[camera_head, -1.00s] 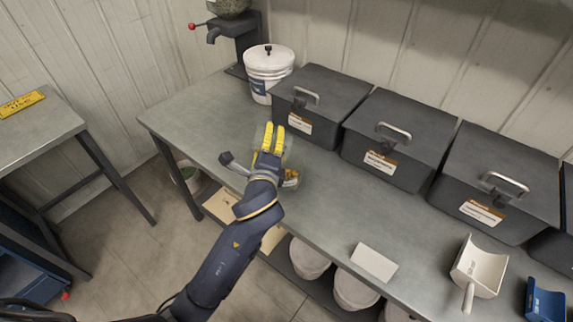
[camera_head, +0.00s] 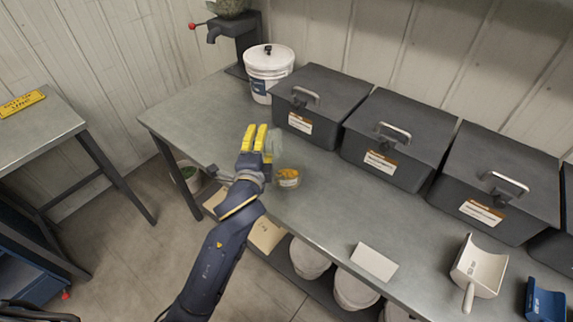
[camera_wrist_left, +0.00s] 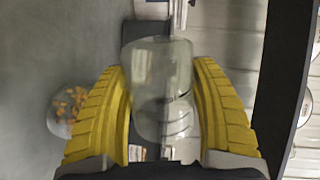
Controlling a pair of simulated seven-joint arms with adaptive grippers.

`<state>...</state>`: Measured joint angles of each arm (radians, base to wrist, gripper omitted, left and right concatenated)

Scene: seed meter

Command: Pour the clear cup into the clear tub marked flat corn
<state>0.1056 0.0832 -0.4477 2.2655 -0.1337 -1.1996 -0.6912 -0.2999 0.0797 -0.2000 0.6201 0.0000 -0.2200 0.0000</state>
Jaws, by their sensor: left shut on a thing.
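My left gripper (camera_head: 257,138) is above the left part of the bench, with its yellow fingers shut on a clear cup (camera_head: 274,143). In the left wrist view the cup (camera_wrist_left: 163,85) sits between both fingers (camera_wrist_left: 163,100), and I see no kernels in it. A clear tub (camera_head: 289,178) with orange-yellow kernels and a pale label stands on the bench, just right of and below the gripper in the head view. The tub also shows in the left wrist view (camera_wrist_left: 66,112), left of the fingers. Its label is too small to read. My right gripper is out of view.
A white lidded bucket (camera_head: 268,66) and several dark lidded bins (camera_head: 322,98) line the back of the bench (camera_head: 325,195). A white card (camera_head: 374,262), a white scoop (camera_head: 479,268) and a blue scoop (camera_head: 545,299) lie at the right. Bench space left of the tub is clear.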

